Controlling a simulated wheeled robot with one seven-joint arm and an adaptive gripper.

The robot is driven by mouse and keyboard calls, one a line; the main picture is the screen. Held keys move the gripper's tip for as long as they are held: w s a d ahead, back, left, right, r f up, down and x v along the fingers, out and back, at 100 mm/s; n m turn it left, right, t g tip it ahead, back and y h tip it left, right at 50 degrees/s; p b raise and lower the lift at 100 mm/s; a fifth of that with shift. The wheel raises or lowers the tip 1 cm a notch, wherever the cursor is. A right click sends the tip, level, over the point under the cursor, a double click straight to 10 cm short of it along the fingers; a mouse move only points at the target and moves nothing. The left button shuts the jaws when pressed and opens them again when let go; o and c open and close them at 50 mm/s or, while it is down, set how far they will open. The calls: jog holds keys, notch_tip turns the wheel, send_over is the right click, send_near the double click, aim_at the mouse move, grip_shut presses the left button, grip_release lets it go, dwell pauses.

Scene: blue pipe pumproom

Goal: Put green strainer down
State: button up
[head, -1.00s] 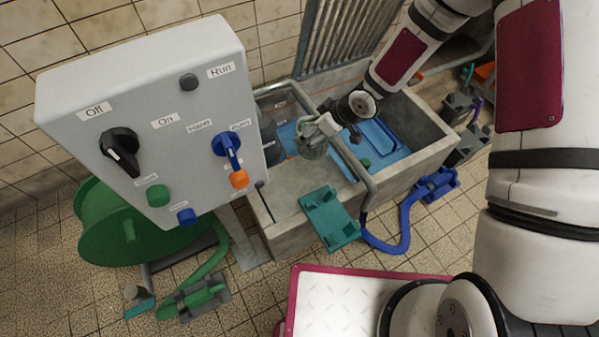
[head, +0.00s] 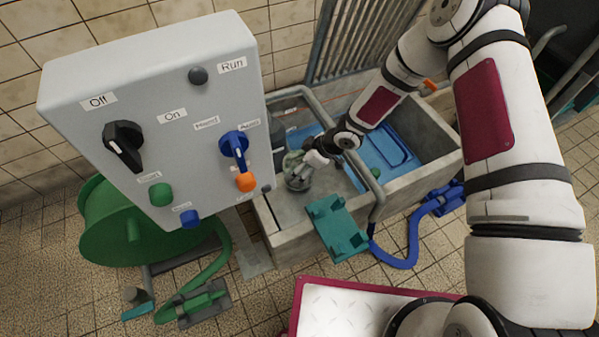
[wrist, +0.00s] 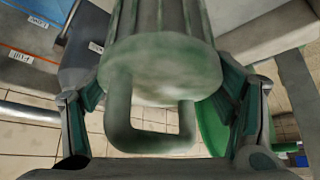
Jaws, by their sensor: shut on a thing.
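The green strainer (head: 297,181) is a grey-green cylinder with a loop handle. In the wrist view the strainer (wrist: 165,66) fills the upper middle, its round end and handle facing the camera. My gripper (head: 310,160) is shut on it, with one finger on each side in the wrist view (wrist: 160,90). In the head view the strainer is at the left part of the concrete tank (head: 428,171), over its grey ledge. I cannot tell whether it touches the ledge. My gripper covers part of it.
A grey control box (head: 165,110) stands close at the left. A bent grey pipe (head: 378,200) arches over the tank. A teal bracket (head: 336,228) hangs on the tank's front wall. Blue-floored basin (head: 370,150) lies to the right. A green hose reel (head: 105,225) is on the floor.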

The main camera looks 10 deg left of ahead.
jog(key=shift+f+b, duration=0.65)
jog(key=shift+f, duration=1.15)
jog(key=shift+f, duration=0.15)
jog(key=o, duration=1.7)
jog(key=shift+r, duration=0.25)
jog(key=p+v, duration=0.5)
jog(key=v, duration=0.6)
jog(key=shift+s+d+r, duration=0.1)
jog(key=shift+d+r, duration=0.15)
jog(key=shift+r, duration=0.05)
